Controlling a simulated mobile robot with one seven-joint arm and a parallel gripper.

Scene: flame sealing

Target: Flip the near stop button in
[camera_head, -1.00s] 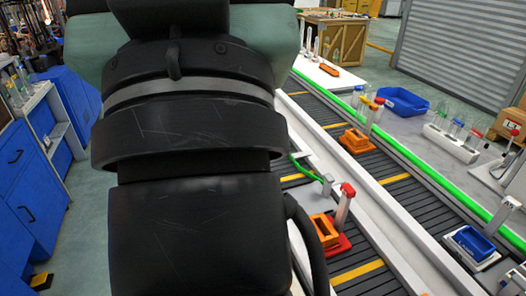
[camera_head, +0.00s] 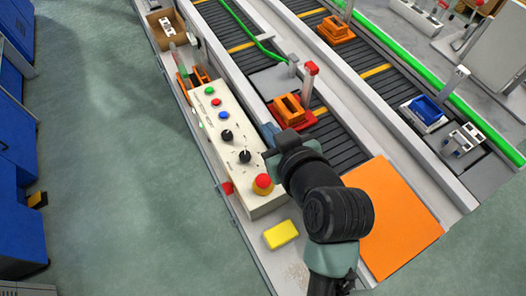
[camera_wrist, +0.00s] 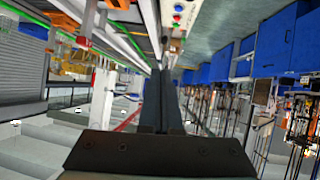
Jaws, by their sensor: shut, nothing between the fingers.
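The red stop button (camera_head: 263,181) sits on a yellow collar at the near end of a white control panel (camera_head: 226,160). The panel also carries black knobs (camera_head: 245,156) and small green, red and blue buttons (camera_head: 209,90). My arm reaches in from the lower right, and its end lies just right of the panel, above and right of the stop button. My gripper (camera_wrist: 160,75) shows in the wrist view with its two dark fingers together and empty. The panel's coloured buttons appear beyond the fingertips there. In the head view the fingertips are hard to make out.
A yellow block (camera_head: 281,234) lies near the panel's near end. An orange plate (camera_head: 395,220) is right of my arm. Conveyors with an orange part on a red holder (camera_head: 289,112) run beside the panel. Open floor (camera_head: 110,150) lies left.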

